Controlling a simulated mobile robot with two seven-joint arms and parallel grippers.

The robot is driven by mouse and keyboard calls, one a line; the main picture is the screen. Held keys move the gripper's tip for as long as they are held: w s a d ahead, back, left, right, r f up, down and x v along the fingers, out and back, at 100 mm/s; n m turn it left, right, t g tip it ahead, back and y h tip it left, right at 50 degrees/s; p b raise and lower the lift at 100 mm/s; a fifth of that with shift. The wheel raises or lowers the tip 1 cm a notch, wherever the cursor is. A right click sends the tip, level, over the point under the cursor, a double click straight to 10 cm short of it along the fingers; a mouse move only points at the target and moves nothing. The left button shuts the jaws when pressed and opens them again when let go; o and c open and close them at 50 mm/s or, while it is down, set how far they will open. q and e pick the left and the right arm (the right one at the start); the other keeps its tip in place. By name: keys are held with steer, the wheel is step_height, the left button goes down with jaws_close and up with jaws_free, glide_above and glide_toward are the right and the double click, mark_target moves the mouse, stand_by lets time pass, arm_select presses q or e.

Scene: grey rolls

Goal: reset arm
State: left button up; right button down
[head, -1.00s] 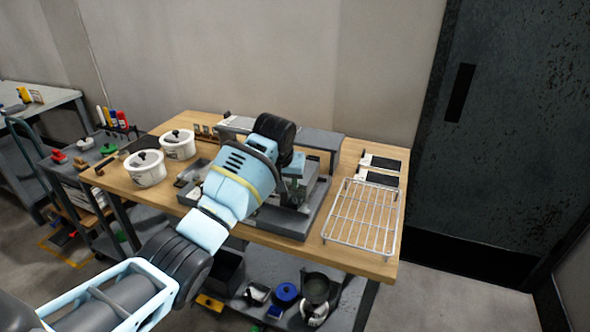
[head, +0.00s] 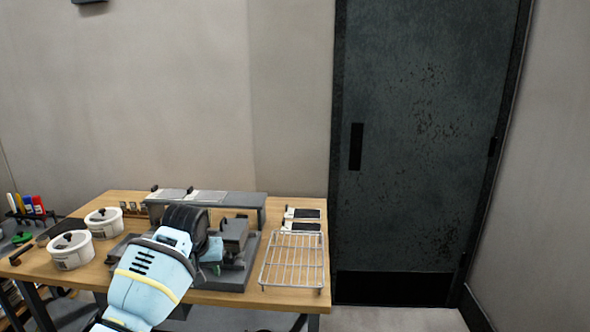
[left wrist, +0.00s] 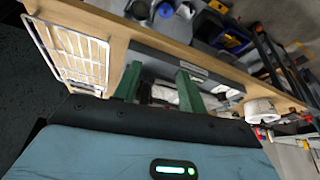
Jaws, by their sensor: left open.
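My left arm comes up from the bottom of the head view, in front of the workbench (head: 312,280). Its black wrist covers part of a grey machine (head: 235,235) on the bench, and the fingers are mostly hidden there. In the left wrist view, the two green fingers of my left gripper (left wrist: 158,85) stand apart with nothing gripped between them. The grey tray and bench top lie beyond them. My right gripper is in neither view.
A wire rack (head: 292,262) stands at the bench's right end, with dark-and-white items (head: 302,213) behind it. Two white lidded pots (head: 71,250) stand on the left. A grey raised shelf (head: 225,200) runs along the back. A dark door (head: 425,150) is to the right.

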arm_select(q)
steer(key=s+d+f+m+t+h, duration=0.1)
steer(key=s+f, duration=0.8)
steer(key=f, duration=0.5)
steer(key=s+d+f+m+t+h, duration=0.1)
steer(key=s+d+f, duration=0.1)
steer(key=s+f, duration=0.95)
steer(key=s+f+t, duration=0.1)
steer(key=s+f, duration=0.1)
steer(key=s, duration=1.1)
steer(key=s+a+f+m+t, duration=0.1)
steer(key=s, duration=1.2)
steer(key=shift+a+f+t, duration=0.15)
steer(key=shift+f+t, duration=0.25)
steer(key=shift+s, duration=0.1)
